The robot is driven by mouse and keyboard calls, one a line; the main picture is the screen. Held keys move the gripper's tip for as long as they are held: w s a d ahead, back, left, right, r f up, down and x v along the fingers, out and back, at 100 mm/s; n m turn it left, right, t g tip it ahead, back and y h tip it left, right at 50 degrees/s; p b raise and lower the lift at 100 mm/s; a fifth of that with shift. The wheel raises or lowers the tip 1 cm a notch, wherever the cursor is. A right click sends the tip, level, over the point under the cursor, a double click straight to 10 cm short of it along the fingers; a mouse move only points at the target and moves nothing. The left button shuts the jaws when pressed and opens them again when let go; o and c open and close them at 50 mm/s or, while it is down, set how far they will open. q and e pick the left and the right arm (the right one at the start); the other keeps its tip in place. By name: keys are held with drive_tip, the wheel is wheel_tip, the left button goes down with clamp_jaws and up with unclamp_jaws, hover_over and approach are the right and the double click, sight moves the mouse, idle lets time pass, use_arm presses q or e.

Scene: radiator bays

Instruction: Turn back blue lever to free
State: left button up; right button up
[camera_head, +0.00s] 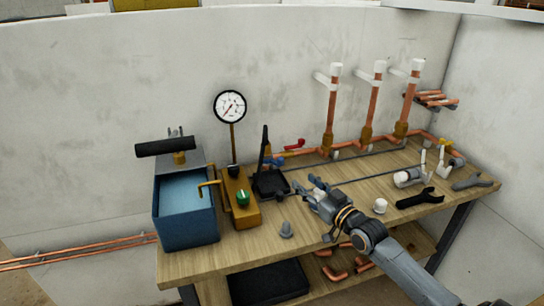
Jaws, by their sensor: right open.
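The blue lever (277,161) sits low at the back of the wooden workbench (240,256), near the foot of the wall. It is small here, and I cannot tell its exact angle. My right gripper (307,186) reaches in from the lower right and is open and empty over the bench. It is apart from the blue lever, in front of it and to its right. My left gripper is not in view.
A red lever (294,144) is on the pipe beside the blue one.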

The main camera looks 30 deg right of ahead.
sight(283, 164)
drive_tip(key=w, duration=1.2)
drive_tip(key=shift+w+a+r, duration=0.1)
drive_tip(key=shift+w+a, duration=0.05)
drive_tip(key=shift+w, duration=0.45)
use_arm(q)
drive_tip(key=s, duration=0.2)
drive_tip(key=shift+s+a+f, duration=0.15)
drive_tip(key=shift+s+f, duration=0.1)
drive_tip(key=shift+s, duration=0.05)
use_arm(e)
clamp_jaws()
